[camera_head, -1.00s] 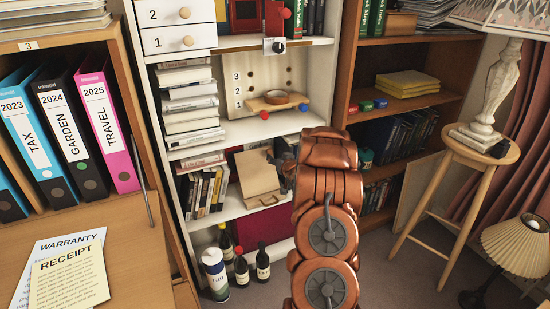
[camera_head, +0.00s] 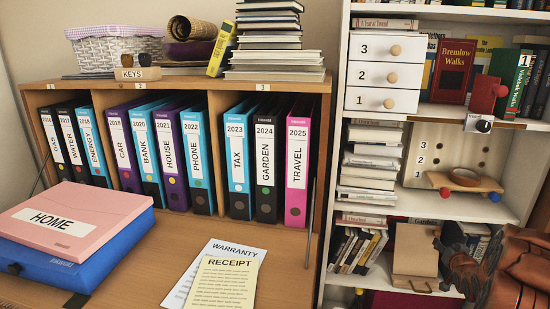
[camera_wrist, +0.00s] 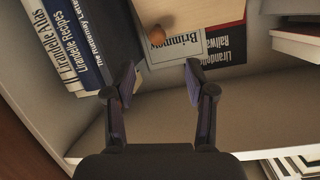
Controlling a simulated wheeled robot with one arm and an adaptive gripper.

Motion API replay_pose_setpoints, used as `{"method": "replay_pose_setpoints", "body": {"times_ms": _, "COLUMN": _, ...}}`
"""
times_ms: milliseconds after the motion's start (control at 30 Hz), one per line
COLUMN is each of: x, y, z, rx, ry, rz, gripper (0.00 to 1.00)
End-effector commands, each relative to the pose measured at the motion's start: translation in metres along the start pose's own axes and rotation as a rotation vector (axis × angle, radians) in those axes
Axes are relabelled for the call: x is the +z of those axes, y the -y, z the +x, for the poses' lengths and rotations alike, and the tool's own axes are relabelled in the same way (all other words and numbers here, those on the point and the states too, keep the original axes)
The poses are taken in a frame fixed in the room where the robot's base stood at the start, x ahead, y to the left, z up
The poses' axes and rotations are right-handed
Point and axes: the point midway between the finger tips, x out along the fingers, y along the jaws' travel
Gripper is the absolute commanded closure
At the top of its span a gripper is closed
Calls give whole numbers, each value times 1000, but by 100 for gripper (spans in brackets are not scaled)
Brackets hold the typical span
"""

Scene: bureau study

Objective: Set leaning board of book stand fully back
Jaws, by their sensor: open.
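What looks like the book stand's pale wooden leaning board (camera_head: 415,249) stands tilted on the lower shelf of the white bookcase. Its top is partly shaded, and a dark handle-like loop shows at its bottom. In the head view my gripper (camera_head: 462,258) is just right of the board, partly cut off by my arm.
Dark and blue books (camera_wrist: 66,40) stand left of the panel in the wrist view. A pegboard with a small wooden ledge (camera_head: 464,181) is above the leaning board. Leaning books (camera_head: 358,248) stand left of it. A desk (camera_head: 165,268) with folders is at left.

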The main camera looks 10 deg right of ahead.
Motion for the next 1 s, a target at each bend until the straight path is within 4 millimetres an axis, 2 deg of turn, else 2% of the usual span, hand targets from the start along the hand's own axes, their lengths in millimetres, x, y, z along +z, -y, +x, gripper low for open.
{"method": "replay_pose_setpoints", "body": {"times_ms": 233, "x": -1, "y": 51, "z": -19, "rx": 37, "ry": 146, "rz": -66, "gripper": 45}}
{"method": "replay_pose_setpoints", "body": {"times_ms": 467, "x": 14, "y": 106, "z": -62, "rx": 79, "ry": 344, "rz": -138, "gripper": 45}}
{"method": "replay_pose_setpoints", "body": {"times_ms": 567, "x": 20, "y": 129, "z": -87, "rx": 91, "ry": 426, "rz": -168, "gripper": 45}}
{"method": "replay_pose_setpoints", "body": {"times_ms": 767, "x": 39, "y": 170, "z": -149, "rx": 105, "ry": 602, "rz": -230, "gripper": 45}}
{"method": "replay_pose_setpoints", "body": {"times_ms": 967, "x": 58, "y": 205, "z": -222, "rx": 103, "ry": 777, "rz": -293, "gripper": 45}}
{"method": "replay_pose_setpoints", "body": {"times_ms": 1000, "x": 64, "y": 211, "z": -238, "rx": 103, "ry": 816, "rz": -304, "gripper": 45}}
